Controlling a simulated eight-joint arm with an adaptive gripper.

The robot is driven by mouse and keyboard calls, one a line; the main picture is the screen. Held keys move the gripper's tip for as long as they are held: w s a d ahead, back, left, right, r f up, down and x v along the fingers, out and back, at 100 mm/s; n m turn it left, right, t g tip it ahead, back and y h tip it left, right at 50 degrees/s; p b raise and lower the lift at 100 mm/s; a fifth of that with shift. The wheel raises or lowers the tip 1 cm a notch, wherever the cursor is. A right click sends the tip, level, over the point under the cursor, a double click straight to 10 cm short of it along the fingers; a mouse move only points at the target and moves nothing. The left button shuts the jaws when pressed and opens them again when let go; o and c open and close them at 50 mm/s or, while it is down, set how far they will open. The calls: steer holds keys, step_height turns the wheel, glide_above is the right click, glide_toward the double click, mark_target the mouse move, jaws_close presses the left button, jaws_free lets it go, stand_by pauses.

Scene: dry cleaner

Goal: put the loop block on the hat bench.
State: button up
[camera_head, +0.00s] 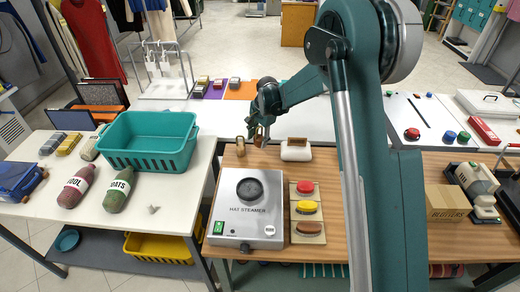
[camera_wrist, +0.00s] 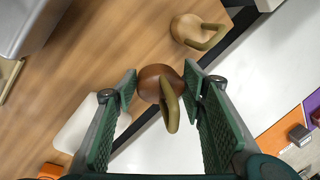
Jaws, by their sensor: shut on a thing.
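My gripper (camera_wrist: 166,84) is shut on a loop block (camera_wrist: 154,80), a rounded brown piece with a tan loop. In the head view my gripper (camera_head: 262,132) is small at the back edge of the wood-topped bench (camera_head: 335,190), which I take for the hat bench. The held block (camera_head: 258,140) shows there only as a small brown bit. Its height above the wood is hard to tell. A second, paler wooden piece with a loop (camera_wrist: 195,30) stands on the wood in the wrist view, and also shows in the head view (camera_head: 240,147), just left of my gripper.
A white block with a brown top (camera_head: 296,150) stands right of my gripper. The hat steamer (camera_head: 235,228) and a board with red, yellow and brown pads (camera_head: 306,215) stand nearer. A teal basket (camera_head: 147,140) is on the left table. Bare wood lies around the white block.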

mark_target(259, 147)
steer(key=shift+f, duration=0.95)
steer(key=shift+f, duration=0.1)
steer(key=shift+f, duration=1.75)
steer(key=shift+f+b, duration=0.15)
steer(key=shift+b, duration=0.2)
steer(key=o, duration=0.9)
steer(key=shift+s+d+r+p, duration=0.2)
steer(key=shift+s+d+r, duration=0.05)
steer(key=shift+r, duration=1.75)
steer(key=shift+s+d+r+p, duration=0.25)
steer(key=shift+s+d+r, duration=0.05)
steer(key=shift+r, duration=1.75)
steer(key=shift+s+d+r+p, duration=0.2)
steer(key=shift+s+d+r, duration=0.05)
steer(key=shift+r, duration=1.75)
